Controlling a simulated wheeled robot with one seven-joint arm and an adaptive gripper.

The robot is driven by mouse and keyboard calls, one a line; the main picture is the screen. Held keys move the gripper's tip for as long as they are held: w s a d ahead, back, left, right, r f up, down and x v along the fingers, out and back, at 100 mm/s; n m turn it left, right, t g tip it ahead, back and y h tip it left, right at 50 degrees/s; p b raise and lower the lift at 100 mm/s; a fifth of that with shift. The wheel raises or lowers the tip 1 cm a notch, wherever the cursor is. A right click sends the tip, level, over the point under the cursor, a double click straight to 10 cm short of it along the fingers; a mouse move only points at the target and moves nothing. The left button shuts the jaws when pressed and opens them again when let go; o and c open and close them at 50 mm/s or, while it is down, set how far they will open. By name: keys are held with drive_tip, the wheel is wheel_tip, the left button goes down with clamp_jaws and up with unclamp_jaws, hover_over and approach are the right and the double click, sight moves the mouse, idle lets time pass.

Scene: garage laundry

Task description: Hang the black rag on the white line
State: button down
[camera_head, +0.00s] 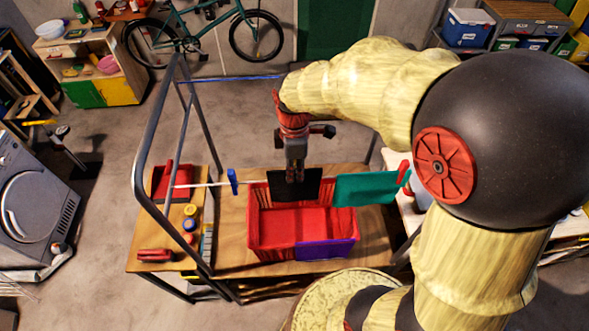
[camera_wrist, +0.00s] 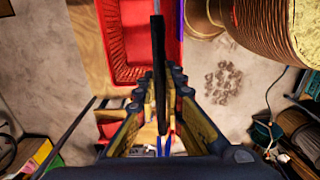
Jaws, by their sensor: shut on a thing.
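The black rag (camera_head: 310,186) hangs spread flat from my gripper (camera_head: 294,176), which is shut on its upper edge. In the wrist view the rag (camera_wrist: 158,45) shows edge-on as a thin dark strip between the fingers (camera_wrist: 159,88). The white line (camera_head: 205,185) runs across above the table. The rag covers part of it, and I cannot tell whether they touch. A blue clothespin (camera_head: 232,181) sits on the line left of the rag. A teal cloth (camera_head: 365,189) hangs on the line to the right, with a red clothespin (camera_head: 404,173) at its right end.
A red basket (camera_head: 272,237) stands on the wooden table (camera_head: 229,250) below the rag, with a purple cloth (camera_head: 326,249) over its front rim. A grey metal frame (camera_head: 141,160) rises on the left. A red bin (camera_head: 163,190) and small tools lie at the table's left.

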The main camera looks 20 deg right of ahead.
sight(295, 179)
drive_tip(key=shift+f+b, duration=0.95)
drive_tip(key=shift+f, duration=0.75)
drive_tip(key=c, duration=1.8)
unclamp_jaws()
wheel_tip(295, 179, up, 12)
drive_tip(key=shift+r, duration=0.1)
